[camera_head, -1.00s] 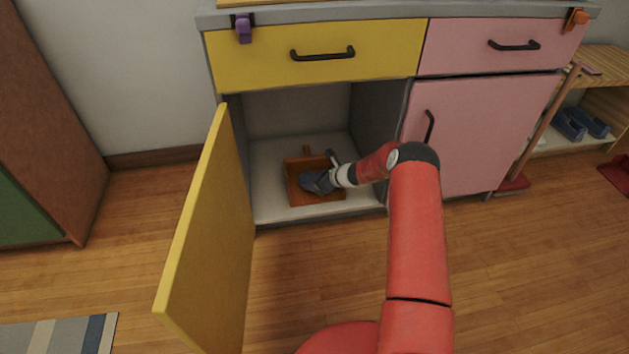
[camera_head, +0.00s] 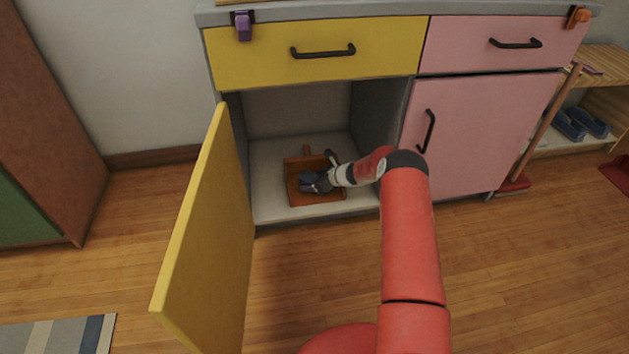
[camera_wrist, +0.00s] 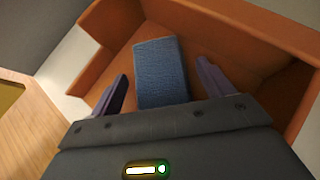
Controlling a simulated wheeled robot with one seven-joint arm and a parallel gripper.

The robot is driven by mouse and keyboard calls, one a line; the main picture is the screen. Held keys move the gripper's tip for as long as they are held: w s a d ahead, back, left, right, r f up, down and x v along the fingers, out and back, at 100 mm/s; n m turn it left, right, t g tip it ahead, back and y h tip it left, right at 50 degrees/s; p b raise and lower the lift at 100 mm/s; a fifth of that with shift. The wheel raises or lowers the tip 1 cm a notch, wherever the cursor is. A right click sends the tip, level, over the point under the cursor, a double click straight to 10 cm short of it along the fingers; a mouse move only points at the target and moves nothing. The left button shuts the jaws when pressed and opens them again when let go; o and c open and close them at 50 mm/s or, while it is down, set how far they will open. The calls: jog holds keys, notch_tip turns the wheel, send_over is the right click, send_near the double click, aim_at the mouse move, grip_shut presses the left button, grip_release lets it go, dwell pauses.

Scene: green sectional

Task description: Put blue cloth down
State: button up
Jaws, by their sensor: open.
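The blue cloth (camera_wrist: 161,72) is a small folded rectangle. In the wrist view it lies on the floor of an orange-brown wooden box (camera_wrist: 275,28), between the fingers of my gripper (camera_wrist: 163,90). The fingers are spread with a gap on both sides of the cloth. In the head view the box (camera_head: 293,187) sits on the floor of the open cabinet, and my gripper (camera_head: 309,183) reaches into it. My gripper hides the cloth in that view.
The yellow cabinet door (camera_head: 210,230) stands open on the left. The cabinet's side walls and the yellow drawer (camera_head: 315,60) above enclose the space around my arm. A pink door (camera_head: 470,130) is shut on the right. Open wooden floor (camera_head: 120,240) lies at the left.

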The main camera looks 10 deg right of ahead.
jog(key=shift+r, duration=0.2)
jog(key=p+v, duration=0.2)
jog(key=v, duration=0.9)
jog(key=s+a+r+n+g+h, duration=0.1)
jog(key=s+a+r+n, duration=0.3)
jog(key=r, duration=0.5)
jog(key=s+a+r+n+g, duration=0.1)
jog(key=s+a+r+n, duration=0.1)
jog(key=s+r+n, duration=0.65)
jog(key=s+a+r+n+g+h, duration=0.1)
jog(key=s+a+r+n, duration=0.25)
jog(key=r, duration=0.75)
jog(key=s+d+r+n+h, duration=0.1)
jog(key=s+r+n, duration=0.1)
jog(key=s, duration=0.7)
jog(key=s+d+r+n+h, duration=0.1)
jog(key=s+n, duration=0.4)
jog(key=s, duration=0.5)
jog(key=s+d+r+n+t+h, duration=0.1)
jog(key=s+r+n+h, duration=0.2)
jog(key=s, duration=0.6)
notch_tip(320, 180, up, 2)
jog(key=shift+s+r+n, duration=0.15)
jog(key=shift+r+n, duration=0.05)
jog(key=shift+n, duration=0.3)
jog(key=shift+d, duration=0.1)
